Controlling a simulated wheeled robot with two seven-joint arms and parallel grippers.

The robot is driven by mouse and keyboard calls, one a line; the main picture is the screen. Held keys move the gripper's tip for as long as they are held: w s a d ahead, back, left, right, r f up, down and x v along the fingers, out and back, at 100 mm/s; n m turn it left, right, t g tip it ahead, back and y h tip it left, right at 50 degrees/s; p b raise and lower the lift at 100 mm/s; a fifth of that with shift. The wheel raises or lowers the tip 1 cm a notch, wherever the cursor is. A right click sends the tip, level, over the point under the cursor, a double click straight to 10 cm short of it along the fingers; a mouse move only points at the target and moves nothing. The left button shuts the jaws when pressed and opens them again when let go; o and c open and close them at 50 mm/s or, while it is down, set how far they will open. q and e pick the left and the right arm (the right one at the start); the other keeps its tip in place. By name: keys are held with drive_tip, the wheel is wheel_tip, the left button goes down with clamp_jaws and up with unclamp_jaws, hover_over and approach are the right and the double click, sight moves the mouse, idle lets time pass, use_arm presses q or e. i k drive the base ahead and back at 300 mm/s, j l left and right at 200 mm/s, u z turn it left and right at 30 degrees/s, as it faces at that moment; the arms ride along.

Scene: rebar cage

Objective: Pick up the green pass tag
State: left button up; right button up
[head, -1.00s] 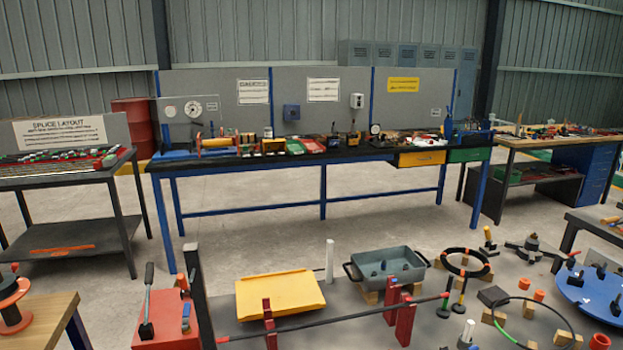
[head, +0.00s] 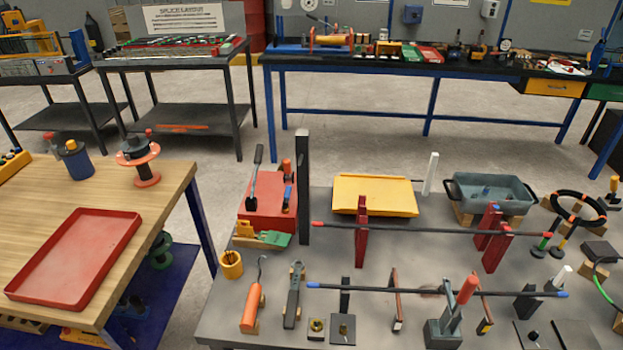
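I cannot single out a pass tag with certainty. A small flat green piece (head: 276,239) lies beside a yellow block at the left edge of the grey table, in front of the red box; it may be the tag, but it is too small to tell. Neither of my grippers shows in the head view.
The grey table (head: 225,318) is crowded with hand tools, red posts (head: 361,235), long bars, a yellow tray (head: 375,193) and a grey tub (head: 490,192). A wooden table (head: 150,200) with a red tray (head: 75,258) stands left. Open floor lies behind.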

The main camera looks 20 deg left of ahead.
sight(282, 239)
drive_tip(key=k+j+z, duration=0.2)
drive_tip(key=j, duration=0.2)
drive_tip(key=j+z, duration=0.25)
drive_tip(key=j, duration=0.2)
drive_tip(key=k+j+z, duration=0.2)
drive_tip(key=j, duration=0.15)
drive_tip(key=k+j+z, duration=0.45)
drive_tip(key=j, duration=0.25)
